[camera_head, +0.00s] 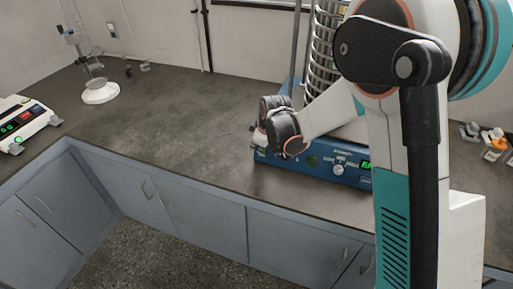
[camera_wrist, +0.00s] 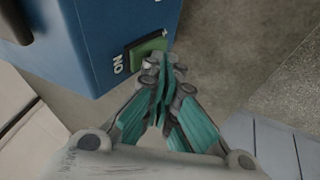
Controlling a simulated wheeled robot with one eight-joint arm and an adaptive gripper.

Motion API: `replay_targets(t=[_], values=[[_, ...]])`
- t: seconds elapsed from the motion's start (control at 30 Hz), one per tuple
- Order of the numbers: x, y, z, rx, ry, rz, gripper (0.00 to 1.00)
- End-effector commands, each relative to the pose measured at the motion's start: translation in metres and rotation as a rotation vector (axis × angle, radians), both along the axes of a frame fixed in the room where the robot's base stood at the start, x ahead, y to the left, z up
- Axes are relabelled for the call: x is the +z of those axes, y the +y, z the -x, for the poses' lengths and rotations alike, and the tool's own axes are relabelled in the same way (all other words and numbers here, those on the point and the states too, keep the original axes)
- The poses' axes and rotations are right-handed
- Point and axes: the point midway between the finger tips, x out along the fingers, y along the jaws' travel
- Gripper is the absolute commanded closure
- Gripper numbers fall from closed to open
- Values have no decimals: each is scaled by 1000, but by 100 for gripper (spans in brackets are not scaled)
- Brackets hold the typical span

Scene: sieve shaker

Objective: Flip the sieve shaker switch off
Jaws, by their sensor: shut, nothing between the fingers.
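The sieve shaker (camera_head: 318,166) is a blue box on the counter, with a stack of steel sieves (camera_head: 325,48) between upright rods. Its front has a knob and a lit green display. In the wrist view the blue housing (camera_wrist: 95,45) fills the top left. On it is a green switch (camera_wrist: 148,48) in a dark frame, with white "ON" lettering beside it. My gripper (camera_wrist: 165,68) is shut and empty, its fingertips right at the switch's lower edge. Whether they touch it I cannot tell. In the head view my gripper (camera_head: 259,143) is at the base's left end; the switch is hidden there.
A white device (camera_head: 24,122) with lit buttons stands at the far left of the counter. A stand with a white round base (camera_head: 100,92) is at the back left. Small bottles (camera_head: 493,143) are at the right. The counter (camera_head: 185,110) between is clear.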

Motion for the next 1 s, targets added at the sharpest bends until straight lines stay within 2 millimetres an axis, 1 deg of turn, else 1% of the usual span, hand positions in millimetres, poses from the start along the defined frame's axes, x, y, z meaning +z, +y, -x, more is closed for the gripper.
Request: replay_targets(t=[0.37, 0.5, 0.83, 1.0], values=[[-1, 0, -1, 0, -4, 1, 100], [-8, -1, -2, 0, -59, 21, 100], [-3, -2, -3, -1, -52, 19, 100], [5, -1, -3, -1, -52, 19, 100]])
